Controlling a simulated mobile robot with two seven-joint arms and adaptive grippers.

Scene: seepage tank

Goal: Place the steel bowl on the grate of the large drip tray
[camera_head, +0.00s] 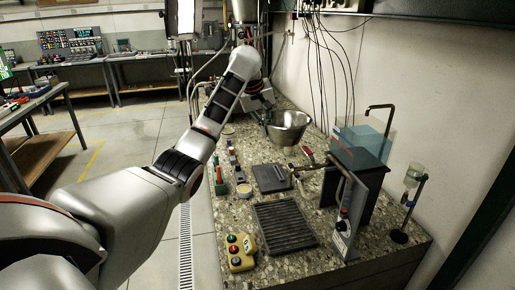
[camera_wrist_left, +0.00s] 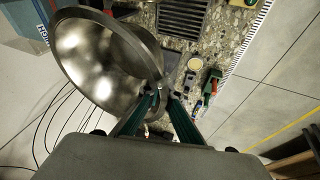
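The steel bowl (camera_head: 288,128) is a shiny, wide-rimmed bowl at the back of the counter, seemingly held above it. My left gripper (camera_head: 264,112) is at the bowl's left rim. In the left wrist view, the bowl (camera_wrist_left: 98,62) fills the upper left, and the left gripper's fingers (camera_wrist_left: 160,92) converge on its rim. The large drip tray (camera_head: 285,226) has a dark slatted grate with nothing on it. It lies nearer the counter's front, and it also shows in the left wrist view (camera_wrist_left: 183,18). My right gripper is in neither view.
A small dark tray (camera_head: 270,178) lies between bowl and large tray. A yellow button box (camera_head: 240,252) is left of the grate. Cables (camera_head: 322,75) hang behind the bowl.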

